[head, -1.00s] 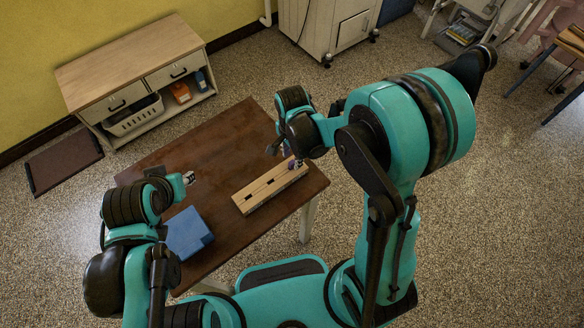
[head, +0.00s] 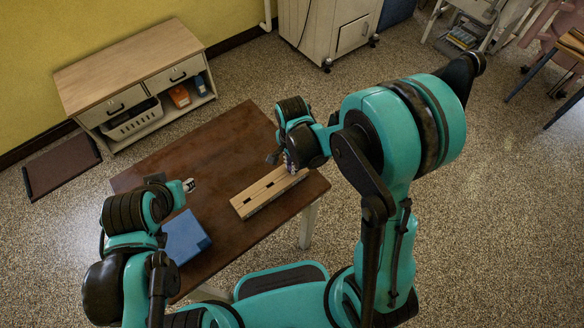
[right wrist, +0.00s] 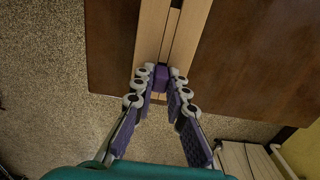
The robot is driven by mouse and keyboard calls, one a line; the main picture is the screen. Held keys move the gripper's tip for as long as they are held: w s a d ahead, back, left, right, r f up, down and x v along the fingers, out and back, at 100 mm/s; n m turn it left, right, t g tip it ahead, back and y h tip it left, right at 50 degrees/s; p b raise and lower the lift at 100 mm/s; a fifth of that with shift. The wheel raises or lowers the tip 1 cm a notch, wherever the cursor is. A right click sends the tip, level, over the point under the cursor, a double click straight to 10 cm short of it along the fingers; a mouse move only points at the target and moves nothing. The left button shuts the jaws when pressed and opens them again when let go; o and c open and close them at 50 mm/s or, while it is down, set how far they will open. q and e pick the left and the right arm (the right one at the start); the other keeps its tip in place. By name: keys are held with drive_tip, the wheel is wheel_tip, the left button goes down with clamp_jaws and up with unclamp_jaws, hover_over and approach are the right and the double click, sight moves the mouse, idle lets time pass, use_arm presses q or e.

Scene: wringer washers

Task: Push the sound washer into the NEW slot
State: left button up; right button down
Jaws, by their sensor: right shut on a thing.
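A pale wooden block (head: 258,198) with a lengthwise groove and dark slots lies on the brown table. My right gripper (head: 289,166) is at the block's far right end in the head view. In the right wrist view my right gripper (right wrist: 161,80) is shut at the end of the grooved block (right wrist: 148,35). A small purple piece (right wrist: 161,76) shows between its fingertips, at the groove; the finger pads are also purple, and I cannot tell its exact shape. No slot label is readable. My left gripper (head: 189,185) is over the table's left part, away from the block; its jaws are too small to judge.
A blue box (head: 185,238) sits on the table (head: 215,160) near its left front, close to my left arm. The table is bare behind the block. A low cabinet (head: 130,65) stands at the back left, and a pale cabinet (head: 328,30) stands behind.

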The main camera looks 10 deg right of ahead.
drive_tip(key=shift+r, duration=0.15)
drive_tip(key=shift+r+p, duration=1.9)
drive_tip(key=shift+r, duration=0.55)
